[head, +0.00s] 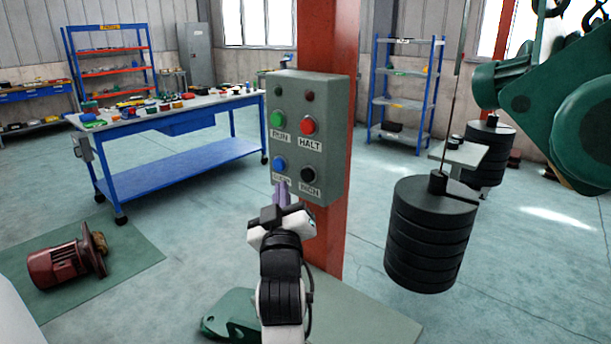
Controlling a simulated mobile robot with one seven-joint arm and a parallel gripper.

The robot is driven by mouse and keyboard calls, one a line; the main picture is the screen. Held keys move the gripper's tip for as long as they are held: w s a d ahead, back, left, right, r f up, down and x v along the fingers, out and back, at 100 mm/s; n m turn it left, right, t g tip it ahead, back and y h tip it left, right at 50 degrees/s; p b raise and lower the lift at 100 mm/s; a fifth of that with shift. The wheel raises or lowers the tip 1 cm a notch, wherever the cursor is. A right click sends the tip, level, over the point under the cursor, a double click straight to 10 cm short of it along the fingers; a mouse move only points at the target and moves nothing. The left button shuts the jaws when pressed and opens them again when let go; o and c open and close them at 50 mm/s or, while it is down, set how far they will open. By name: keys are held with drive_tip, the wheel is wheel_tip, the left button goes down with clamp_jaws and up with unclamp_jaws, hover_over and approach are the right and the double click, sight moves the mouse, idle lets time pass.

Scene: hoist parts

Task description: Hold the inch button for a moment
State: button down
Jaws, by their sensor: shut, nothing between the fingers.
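The grey control box (292,135) is fixed to a red post. It carries a green RUN button (277,118), a red HALT button (308,125), a blue button (279,163) at lower left and a black button (308,174) at lower right. The black button's small label seems to read INCH, but it is hard to make out. The blue button's label is partly hidden by my fingertips. My gripper (281,188) is shut and empty, its tips just below the blue button and left of the black one. I cannot tell whether the tips touch the panel.
A stack of black weights (430,240) hangs on a rod at the right, with a green machine part (560,110) above it. A blue workbench (170,170) stands behind at the left. A red motor (66,262) lies on a green mat. Open floor separates them.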

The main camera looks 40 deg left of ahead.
sight(301, 172)
drive_tip(key=shift+w+d, duration=0.15)
drive_tip(key=shift+w, duration=1.8)
drive_tip(key=shift+w, duration=0.1)
idle(0.5)
drive_tip(key=shift+w, duration=0.3)
drive_tip(key=shift+w+d+p, duration=0.1)
drive_tip(key=shift+w+p, duration=0.2)
drive_tip(key=shift+w, duration=0.15)
idle(1.4)
drive_tip(key=shift+s, duration=0.85)
drive_tip(key=s, duration=0.5)
drive_tip(key=shift+a, duration=0.25)
